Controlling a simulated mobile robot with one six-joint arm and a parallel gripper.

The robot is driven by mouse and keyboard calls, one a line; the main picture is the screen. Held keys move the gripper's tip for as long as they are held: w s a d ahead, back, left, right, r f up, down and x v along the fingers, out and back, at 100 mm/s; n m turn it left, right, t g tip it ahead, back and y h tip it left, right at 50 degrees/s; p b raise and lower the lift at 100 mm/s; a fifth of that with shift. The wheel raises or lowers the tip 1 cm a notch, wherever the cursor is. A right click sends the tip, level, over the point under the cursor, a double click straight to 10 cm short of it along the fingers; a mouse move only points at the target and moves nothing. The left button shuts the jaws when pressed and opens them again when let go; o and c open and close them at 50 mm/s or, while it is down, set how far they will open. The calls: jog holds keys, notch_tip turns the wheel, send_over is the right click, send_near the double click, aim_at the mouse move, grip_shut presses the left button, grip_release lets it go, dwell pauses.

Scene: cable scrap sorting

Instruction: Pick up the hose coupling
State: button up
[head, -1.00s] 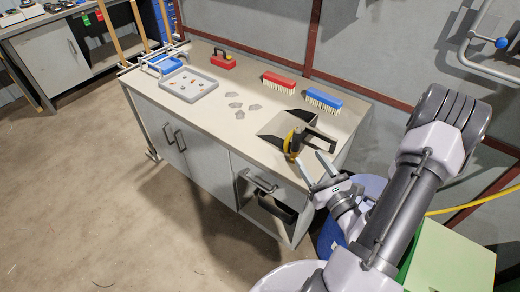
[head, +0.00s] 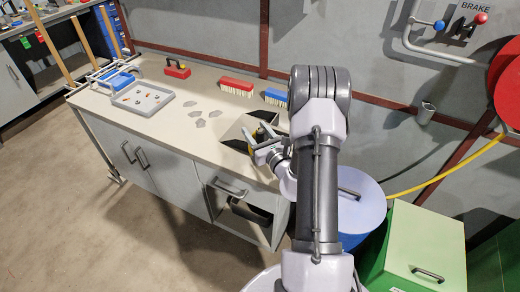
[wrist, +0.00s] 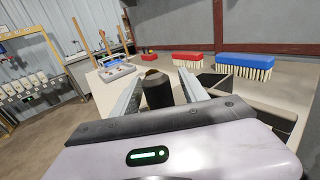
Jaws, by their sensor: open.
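A dark, round-bodied piece (wrist: 157,92) stands upright between my fingers in the wrist view, with a brown top. It seems to be the black and yellow piece (head: 262,133) near the bench's right end in the head view. It may be the hose coupling; I cannot tell for sure. My gripper (head: 259,138) is open, with one finger on each side of the piece. In the wrist view, my gripper (wrist: 163,76) shows a gap beside the piece, and contact is not visible. The piece's lower part is hidden behind the gripper body.
A dustpan (head: 236,132) lies close by on the bench (head: 165,97). Red (head: 236,84) and blue (head: 276,95) brushes stand behind. Grey flat scraps (head: 197,113), a tray (head: 122,99) and a red block (head: 177,72) are farther left. A blue drum (head: 362,213) stands right of the bench.

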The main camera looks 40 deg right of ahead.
grip_shut()
dwell(1.4)
